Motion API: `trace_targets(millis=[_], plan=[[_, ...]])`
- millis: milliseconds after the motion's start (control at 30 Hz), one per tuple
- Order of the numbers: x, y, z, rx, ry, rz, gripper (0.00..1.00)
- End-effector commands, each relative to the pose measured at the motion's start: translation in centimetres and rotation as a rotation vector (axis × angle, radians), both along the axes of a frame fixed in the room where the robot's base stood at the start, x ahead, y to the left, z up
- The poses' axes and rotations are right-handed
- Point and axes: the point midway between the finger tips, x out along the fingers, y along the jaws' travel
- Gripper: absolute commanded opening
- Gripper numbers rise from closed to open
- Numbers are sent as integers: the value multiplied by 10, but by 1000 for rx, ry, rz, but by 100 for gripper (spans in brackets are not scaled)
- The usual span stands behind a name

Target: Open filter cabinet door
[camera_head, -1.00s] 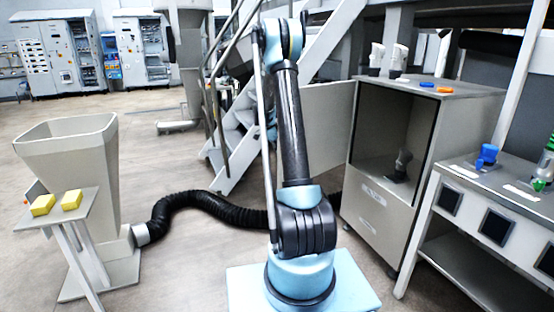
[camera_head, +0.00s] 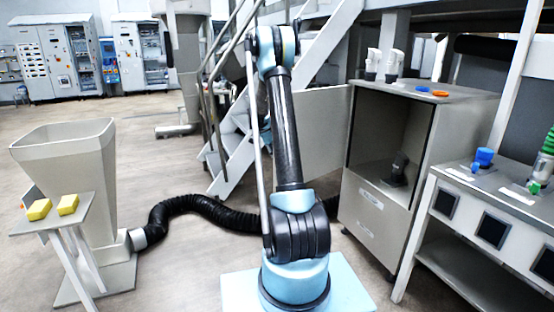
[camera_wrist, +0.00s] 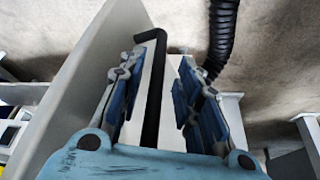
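The filter cabinet (camera_head: 432,135) is a grey box at the right of the head view. Its front is open and shows a dark interior with a dark filter-like part (camera_head: 397,170) inside. A flat grey door panel (camera_head: 322,130) stands swung out on the cabinet's left side. In the wrist view, my gripper (camera_wrist: 168,50) has its two blue fingers apart, with a black bar handle (camera_wrist: 153,95) between them. A pale panel (camera_wrist: 95,65), apparently the door, fills the left. Whether a finger touches the handle is unclear. My gripper is hidden in the head view.
Light filter parts (camera_head: 384,65), a blue ring and an orange ring (camera_head: 440,93) lie on the cabinet top. A workbench (camera_head: 500,205) stands at right. A black hose (camera_head: 190,207) crosses the floor from a hopper (camera_head: 65,170). Stairs (camera_head: 235,150) rise behind the arm.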

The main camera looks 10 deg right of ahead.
Motion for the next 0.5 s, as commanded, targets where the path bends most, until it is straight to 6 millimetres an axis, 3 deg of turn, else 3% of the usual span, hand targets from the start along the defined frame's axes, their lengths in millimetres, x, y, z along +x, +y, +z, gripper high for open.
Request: trace_targets(millis=[267,500], plan=[[2,8,19,0,0,1,31],[5,26,62,0,1,2,31]])
